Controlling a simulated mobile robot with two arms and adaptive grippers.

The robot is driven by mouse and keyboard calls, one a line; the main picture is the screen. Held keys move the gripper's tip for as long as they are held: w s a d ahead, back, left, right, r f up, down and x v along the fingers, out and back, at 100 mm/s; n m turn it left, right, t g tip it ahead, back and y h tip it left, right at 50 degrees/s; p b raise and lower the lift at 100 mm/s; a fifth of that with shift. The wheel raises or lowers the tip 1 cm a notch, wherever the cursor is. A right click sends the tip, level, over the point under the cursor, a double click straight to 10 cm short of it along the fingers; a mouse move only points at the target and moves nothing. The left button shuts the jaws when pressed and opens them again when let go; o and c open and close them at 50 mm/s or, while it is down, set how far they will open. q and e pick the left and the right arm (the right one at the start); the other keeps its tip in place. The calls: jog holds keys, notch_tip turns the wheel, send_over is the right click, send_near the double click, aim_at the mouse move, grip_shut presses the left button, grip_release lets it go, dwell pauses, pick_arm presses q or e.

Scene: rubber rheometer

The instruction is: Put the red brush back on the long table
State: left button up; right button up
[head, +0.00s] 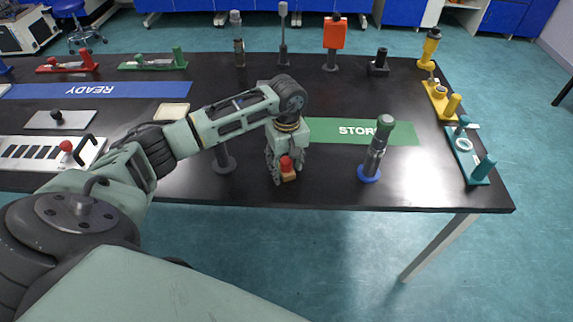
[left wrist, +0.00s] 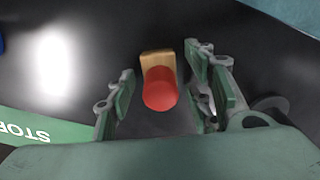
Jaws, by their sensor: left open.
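The red brush (head: 287,165) has a red knob-like handle and a wooden base, and it stands upright on the black long table (head: 325,193) near its front edge. In the left wrist view the brush (left wrist: 160,88) shows from above, between the two fingers. My left gripper (head: 286,172) points down over the brush with its fingers around it. In the left wrist view my left gripper (left wrist: 160,105) is open, with a gap between each finger and the brush. My right gripper is not in either view.
A green STORE mat (head: 330,130) lies behind the gripper. A green-topped device on a blue base (head: 369,174) stands to the right, and a dark round-based stand (head: 224,163) to the left. Teal (head: 470,155) and yellow (head: 440,100) trays line the right edge.

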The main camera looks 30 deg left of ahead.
aim_at(287, 160)
pick_arm(q)
notch_tip(287, 160, up, 11)
jog(key=b, duration=0.2)
jog(key=shift+b, duration=0.35)
jog(key=shift+r, duration=0.55)
